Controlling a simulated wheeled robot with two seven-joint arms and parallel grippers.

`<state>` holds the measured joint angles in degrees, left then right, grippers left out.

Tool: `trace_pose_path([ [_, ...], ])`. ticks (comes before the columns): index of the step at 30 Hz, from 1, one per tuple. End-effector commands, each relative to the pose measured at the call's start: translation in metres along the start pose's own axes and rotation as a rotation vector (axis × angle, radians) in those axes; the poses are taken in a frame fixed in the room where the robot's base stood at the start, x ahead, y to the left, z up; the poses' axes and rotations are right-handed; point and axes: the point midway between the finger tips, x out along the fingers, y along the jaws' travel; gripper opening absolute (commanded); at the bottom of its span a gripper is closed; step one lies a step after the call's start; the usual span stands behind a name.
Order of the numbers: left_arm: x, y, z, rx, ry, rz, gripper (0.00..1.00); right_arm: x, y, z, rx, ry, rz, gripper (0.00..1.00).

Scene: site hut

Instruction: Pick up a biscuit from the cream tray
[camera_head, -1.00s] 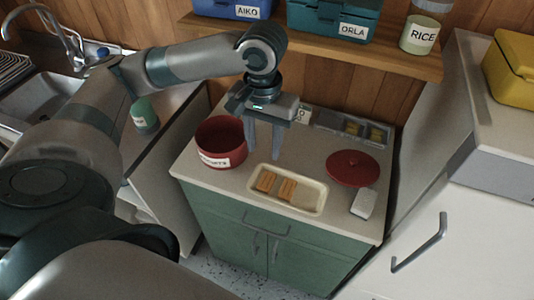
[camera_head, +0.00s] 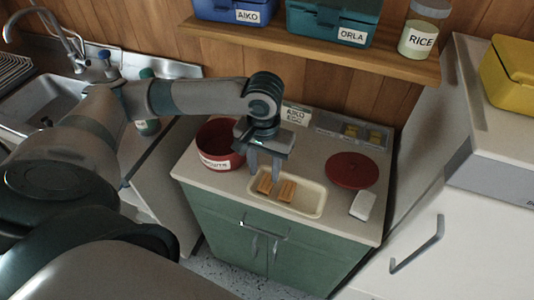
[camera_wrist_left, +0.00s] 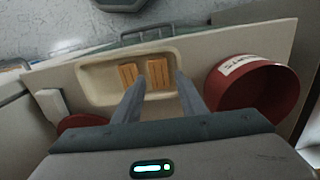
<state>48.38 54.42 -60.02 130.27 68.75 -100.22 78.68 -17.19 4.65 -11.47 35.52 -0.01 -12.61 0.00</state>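The cream tray (camera_head: 312,206) lies on the counter with two tan biscuits in its left part. The left biscuit (camera_head: 265,184) and the right biscuit (camera_head: 287,190) lie side by side; in the left wrist view they are the biscuit at right (camera_wrist_left: 158,73) and the biscuit at left (camera_wrist_left: 129,75). My left gripper (camera_head: 264,174) points down over the tray's left end, open and empty. My right gripper is not in view.
A red labelled pot (camera_head: 217,160) stands close left of the gripper. A red round lid (camera_head: 351,170) and a white block (camera_head: 362,205) lie right of the tray. A shelf (camera_head: 330,50) with boxes and a rice jar (camera_head: 420,38) hangs above the back.

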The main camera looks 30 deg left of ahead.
Motion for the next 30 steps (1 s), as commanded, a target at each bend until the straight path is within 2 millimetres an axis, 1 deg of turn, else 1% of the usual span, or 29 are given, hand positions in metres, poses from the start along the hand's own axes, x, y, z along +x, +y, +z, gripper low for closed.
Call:
trace_pose_path([
  [5,0.012,0.001,-0.002,-0.001,-0.003,-0.001,0.38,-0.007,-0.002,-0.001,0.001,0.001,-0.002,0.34],
  [9,0.03,0.003,-0.005,0.0,-0.005,-0.001,0.38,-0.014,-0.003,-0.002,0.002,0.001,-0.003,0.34],
  [12,0.042,0.003,-0.005,0.0,-0.003,0.0,0.38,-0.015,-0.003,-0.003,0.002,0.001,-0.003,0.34],
  [15,0.049,0.003,-0.005,0.0,-0.002,-0.001,0.38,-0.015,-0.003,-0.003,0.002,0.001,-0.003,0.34],
  [30,0.051,0.003,-0.006,0.001,-0.001,-0.001,0.38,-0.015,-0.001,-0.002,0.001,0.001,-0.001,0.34],
])
